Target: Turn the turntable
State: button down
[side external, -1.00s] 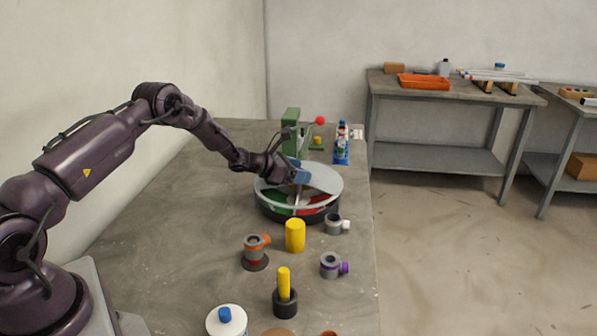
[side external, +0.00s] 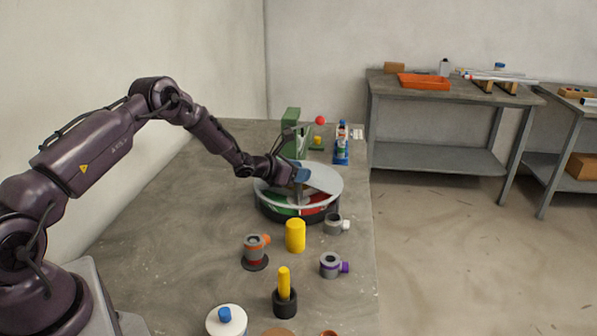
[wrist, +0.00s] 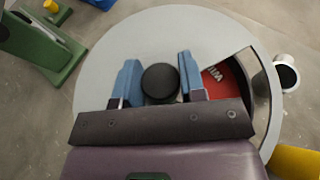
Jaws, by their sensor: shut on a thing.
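The turntable (side external: 325,177) is a round unit with a pale grey disc on top and a dark base, standing on the bench. Red, green and white sectors show below the disc's front edge in the side view. In the wrist view the disc (wrist: 110,50) has a cut-out at right, showing a red part with white lettering (wrist: 222,82). A round black knob (wrist: 160,84) stands on the disc. My gripper (wrist: 158,80) has its blue fingers on either side of the knob, shut on it. In the side view my gripper (side external: 298,176) hides the knob.
A yellow cylinder (side external: 295,236) and a grey fitting (side external: 334,224) stand close in front of the turntable. A green stand (side external: 291,130) and blue bottle (side external: 342,145) are behind.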

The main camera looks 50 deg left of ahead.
jog(key=shift+w+r+n+y, duration=0.1)
jog(key=shift+n+y, duration=1)
jog(key=shift+y, duration=0.2)
jog(key=c, duration=0.7)
grip_release()
jog(key=v, duration=1.3)
jog(key=shift+d, duration=0.2)
